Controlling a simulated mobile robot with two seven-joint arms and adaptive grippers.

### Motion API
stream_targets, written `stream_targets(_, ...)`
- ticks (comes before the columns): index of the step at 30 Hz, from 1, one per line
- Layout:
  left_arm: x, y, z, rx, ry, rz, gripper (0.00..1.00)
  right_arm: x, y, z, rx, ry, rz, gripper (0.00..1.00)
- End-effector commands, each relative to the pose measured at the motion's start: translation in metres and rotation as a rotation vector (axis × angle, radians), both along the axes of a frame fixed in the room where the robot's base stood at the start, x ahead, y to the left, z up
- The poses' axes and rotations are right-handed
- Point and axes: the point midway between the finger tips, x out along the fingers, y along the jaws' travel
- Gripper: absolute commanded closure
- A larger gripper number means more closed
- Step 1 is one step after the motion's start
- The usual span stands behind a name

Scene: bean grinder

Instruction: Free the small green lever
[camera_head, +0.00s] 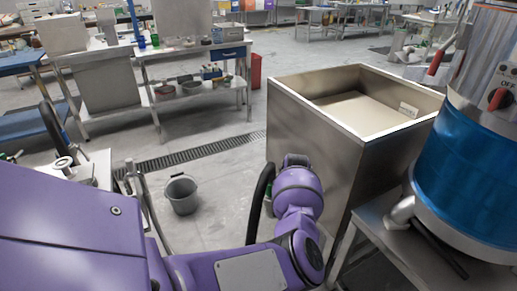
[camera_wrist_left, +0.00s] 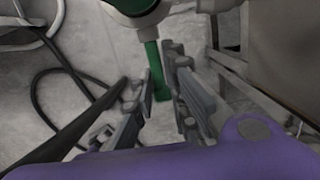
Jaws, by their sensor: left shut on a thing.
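The small green lever (camera_wrist_left: 153,62) hangs down from a grey-white round fitting (camera_wrist_left: 140,10) in the left wrist view. My left gripper (camera_wrist_left: 163,68) has a finger on each side of the lever and is shut on it. The lower end of the lever shows between the fingers. In the head view my purple left arm hides most of this gripper and the lever. My right gripper is in neither view.
An open steel bin (camera_head: 318,142) stands close beside my left arm. A blue and metal machine (camera_head: 470,185) with a red knob (camera_head: 498,98) stands at the right. A grey bucket (camera_head: 182,195) sits on the floor. A dark hose (camera_wrist_left: 50,95) curves at the left in the wrist view.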

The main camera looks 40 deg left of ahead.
Motion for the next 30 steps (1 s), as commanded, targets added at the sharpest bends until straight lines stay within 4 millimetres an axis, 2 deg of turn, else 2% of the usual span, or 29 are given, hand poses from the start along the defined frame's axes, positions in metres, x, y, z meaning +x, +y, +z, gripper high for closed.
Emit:
stream_targets(7,0.001,-0.002,0.001,-0.004,-0.001,-0.004,1.0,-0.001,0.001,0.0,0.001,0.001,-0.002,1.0)
stream_targets(8,0.001,-0.002,0.001,-0.003,0.0,-0.004,0.83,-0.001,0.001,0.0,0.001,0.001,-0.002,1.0)
stream_targets(12,0.001,-0.002,0.001,-0.003,-0.002,-0.002,0.67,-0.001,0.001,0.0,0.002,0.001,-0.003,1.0)
stream_targets(23,0.002,-0.001,0.006,0.0,-0.003,0.0,0.67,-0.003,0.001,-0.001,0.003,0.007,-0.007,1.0)
stream_targets(26,0.002,-0.003,0.018,0.002,-0.006,0.001,0.67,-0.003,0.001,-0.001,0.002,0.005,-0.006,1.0)
stream_targets(30,0.001,-0.008,0.046,0.001,-0.009,0.001,0.67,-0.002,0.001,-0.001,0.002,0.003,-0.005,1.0)
